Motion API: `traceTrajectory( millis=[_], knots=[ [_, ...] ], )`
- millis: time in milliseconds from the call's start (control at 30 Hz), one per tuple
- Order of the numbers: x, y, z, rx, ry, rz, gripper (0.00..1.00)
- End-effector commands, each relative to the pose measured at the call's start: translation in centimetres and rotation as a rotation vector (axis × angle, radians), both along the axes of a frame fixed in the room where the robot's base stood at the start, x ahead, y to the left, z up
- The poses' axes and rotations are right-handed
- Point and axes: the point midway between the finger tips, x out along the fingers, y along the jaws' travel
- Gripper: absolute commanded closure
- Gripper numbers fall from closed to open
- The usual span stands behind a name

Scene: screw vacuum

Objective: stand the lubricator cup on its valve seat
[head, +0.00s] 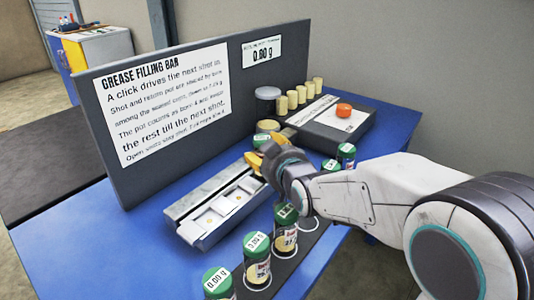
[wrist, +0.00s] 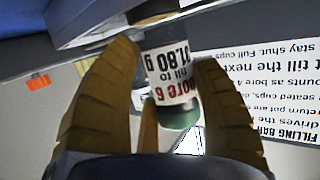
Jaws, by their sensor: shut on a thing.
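My gripper (head: 264,158) has its yellow fingers around a lubricator cup over the far end of the grey filling bar (head: 188,198). In the wrist view my gripper (wrist: 168,75) is shut on the cup (wrist: 172,78), with a label reading "bore 6" and "1.80 g" and a green end. In the head view the held cup (head: 260,140) shows only as a green patch beside the fingers. White square seats (head: 222,204) with small centres line the bar. My fingers hide the bar's far end, so I cannot tell whether the cup touches a seat.
Several green-capped cups (head: 257,258) stand along the near side on a dark strip with white rings. A tall sign board (head: 165,95) stands behind the bar. A dark box with an orange button (head: 344,110) and several pale cylinders (head: 302,93) are at the back right.

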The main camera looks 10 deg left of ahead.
Motion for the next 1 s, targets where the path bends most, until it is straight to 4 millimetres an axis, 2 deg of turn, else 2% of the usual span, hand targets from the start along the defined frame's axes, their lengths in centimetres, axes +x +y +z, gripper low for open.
traceTrajectory(
  millis=[500, 533, 800, 1000],
  knots=[
    [0.01, 0.01, -0.81, 0.001, -0.002, 0.000, 0.77],
    [0.01, 0.00, -0.69, 0.001, -0.002, 0.000, 0.39],
    [0.00, -0.01, -0.75, 0.000, 0.000, 0.000, 0.15],
    [-0.03, -0.09, -1.01, -0.003, 0.006, -0.001, 0.13]
  ],
)
